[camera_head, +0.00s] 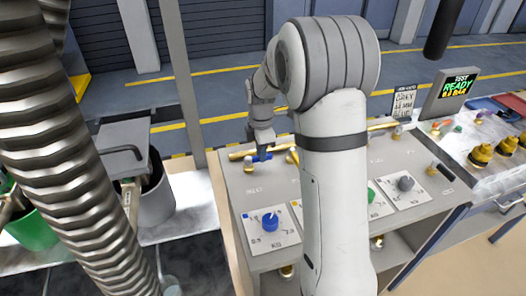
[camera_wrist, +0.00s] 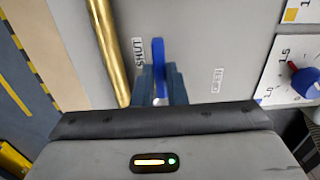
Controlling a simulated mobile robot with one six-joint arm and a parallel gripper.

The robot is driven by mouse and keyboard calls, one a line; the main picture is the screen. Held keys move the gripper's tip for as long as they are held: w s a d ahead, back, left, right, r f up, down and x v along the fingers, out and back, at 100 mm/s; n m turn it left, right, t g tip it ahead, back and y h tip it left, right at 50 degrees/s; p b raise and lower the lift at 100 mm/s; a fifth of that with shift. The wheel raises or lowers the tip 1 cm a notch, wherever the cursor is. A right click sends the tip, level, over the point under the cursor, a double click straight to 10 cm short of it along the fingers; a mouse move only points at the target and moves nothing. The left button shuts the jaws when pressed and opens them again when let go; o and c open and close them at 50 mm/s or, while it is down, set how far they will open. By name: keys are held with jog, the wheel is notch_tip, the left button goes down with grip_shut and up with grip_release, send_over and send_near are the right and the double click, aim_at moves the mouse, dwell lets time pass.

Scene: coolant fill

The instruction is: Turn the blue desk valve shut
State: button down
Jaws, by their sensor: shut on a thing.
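The blue desk valve's handle (camera_wrist: 158,55) stands between the two dark fingers of my gripper (camera_wrist: 158,86) in the wrist view. The fingers are shut on it, and they hide its lower part. The handle lies close beside the printed SHUT label (camera_wrist: 139,52), while the OPEN label (camera_wrist: 218,81) is farther off to the right. In the head view my gripper (camera_head: 262,152) points down at the desk top beside the brass pipe, and only a little blue shows around it.
A brass pipe (camera_wrist: 107,50) runs left of the handle. A blue knob on a scale plate (camera_head: 269,221) sits nearer on the desk, with a grey knob (camera_head: 405,184) to the right. A corrugated hose (camera_head: 70,140) crosses the left side.

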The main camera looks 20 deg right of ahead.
jog(key=c, duration=1.5)
grip_release()
jog(key=shift+w+a, duration=0.1)
jog(key=shift+o, duration=0.2)
jog(key=shift+r, duration=0.1)
notch_tip(320, 180, up, 8)
jog(key=shift+f+b, duration=0.15)
jog(key=shift+b, duration=0.15)
